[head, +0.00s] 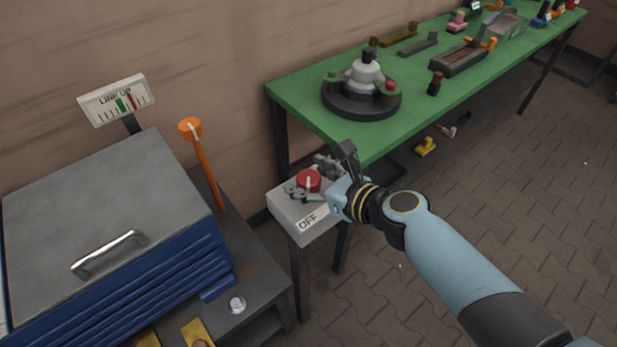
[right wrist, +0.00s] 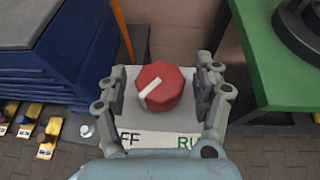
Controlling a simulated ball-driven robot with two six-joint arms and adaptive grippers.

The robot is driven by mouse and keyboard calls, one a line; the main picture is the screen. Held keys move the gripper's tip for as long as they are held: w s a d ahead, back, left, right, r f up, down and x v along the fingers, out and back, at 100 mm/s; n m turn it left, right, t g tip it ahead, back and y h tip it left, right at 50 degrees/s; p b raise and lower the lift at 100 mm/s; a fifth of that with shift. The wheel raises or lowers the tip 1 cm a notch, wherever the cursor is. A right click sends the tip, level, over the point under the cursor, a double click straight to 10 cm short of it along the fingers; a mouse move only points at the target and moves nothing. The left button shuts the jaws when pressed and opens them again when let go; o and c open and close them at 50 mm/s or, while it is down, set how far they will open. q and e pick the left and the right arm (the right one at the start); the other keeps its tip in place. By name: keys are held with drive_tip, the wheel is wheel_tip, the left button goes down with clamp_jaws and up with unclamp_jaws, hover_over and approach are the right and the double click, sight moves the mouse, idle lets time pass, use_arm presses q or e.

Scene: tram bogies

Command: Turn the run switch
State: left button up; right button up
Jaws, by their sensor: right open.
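The run switch is a red knob (head: 309,180) with a white pointer line, on top of a grey box (head: 287,212) on a stand. In the right wrist view the knob (right wrist: 160,86) is near the centre, its white line slanting to the lower left, toward the label ending in "FF" (right wrist: 130,140). A green "RU" label (right wrist: 186,142) shows partly, cut off by a finger. My right gripper (right wrist: 161,84) is open, with one finger on each side of the knob; I cannot tell whether either touches it. My left gripper is not in view.
A blue cabinet with a grey lid (head: 105,205) and an orange-handled lever (head: 203,165) stand left of the switch box. A green table (head: 310,95) with a round dark fixture (head: 361,100) and several parts is behind and to the right. Paved floor (head: 530,200) is open at right.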

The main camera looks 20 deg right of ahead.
drive_tip(key=shift+w, duration=0.1)
drive_tip(key=shift+c, duration=0.4)
drive_tip(key=c, duration=1.1)
